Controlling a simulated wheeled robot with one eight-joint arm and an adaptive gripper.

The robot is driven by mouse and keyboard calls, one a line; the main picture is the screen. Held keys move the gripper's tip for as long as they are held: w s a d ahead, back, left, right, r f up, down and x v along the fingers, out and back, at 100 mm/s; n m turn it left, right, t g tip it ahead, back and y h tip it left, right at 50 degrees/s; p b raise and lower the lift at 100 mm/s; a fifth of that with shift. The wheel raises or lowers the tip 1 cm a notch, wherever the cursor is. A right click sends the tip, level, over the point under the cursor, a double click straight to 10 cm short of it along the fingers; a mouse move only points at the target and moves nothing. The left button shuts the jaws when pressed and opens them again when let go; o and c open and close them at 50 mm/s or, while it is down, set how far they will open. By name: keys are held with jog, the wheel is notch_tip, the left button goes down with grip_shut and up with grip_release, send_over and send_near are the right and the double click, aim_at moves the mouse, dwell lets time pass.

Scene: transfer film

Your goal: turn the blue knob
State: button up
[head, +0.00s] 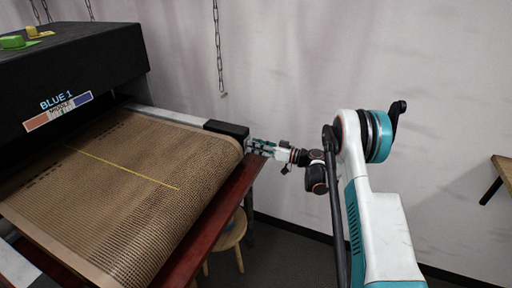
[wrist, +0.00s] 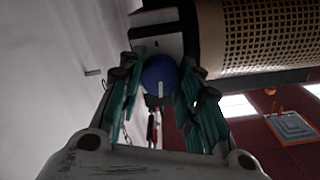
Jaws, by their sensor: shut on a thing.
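The blue knob (wrist: 160,76) shows in the wrist view as a round blue disc with a white pointer line directed down in the picture. It is on the end of a black and white housing (wrist: 157,42) beside the conveyor. My gripper (wrist: 164,85) has its teal fingers on both sides of the knob, shut on it. In the head view my gripper (head: 256,147) is at the black end (head: 227,129) of the conveyor's side rail. The knob itself cannot be made out there.
A brown mesh conveyor belt (head: 150,185) with a yellow line runs out of a black machine labelled "BLUE 1" (head: 75,65). A wooden stool (head: 230,238) stands below its end. A chain (head: 218,50) hangs before the pale wall. A wooden table edge (head: 502,168) is at right.

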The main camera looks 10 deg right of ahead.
jog(key=m, duration=1.2)
jog(key=shift+w+f, duration=0.1)
jog(key=shift+m, duration=2.1)
jog(key=o, duration=1)
jog(key=shift+o, duration=0.2)
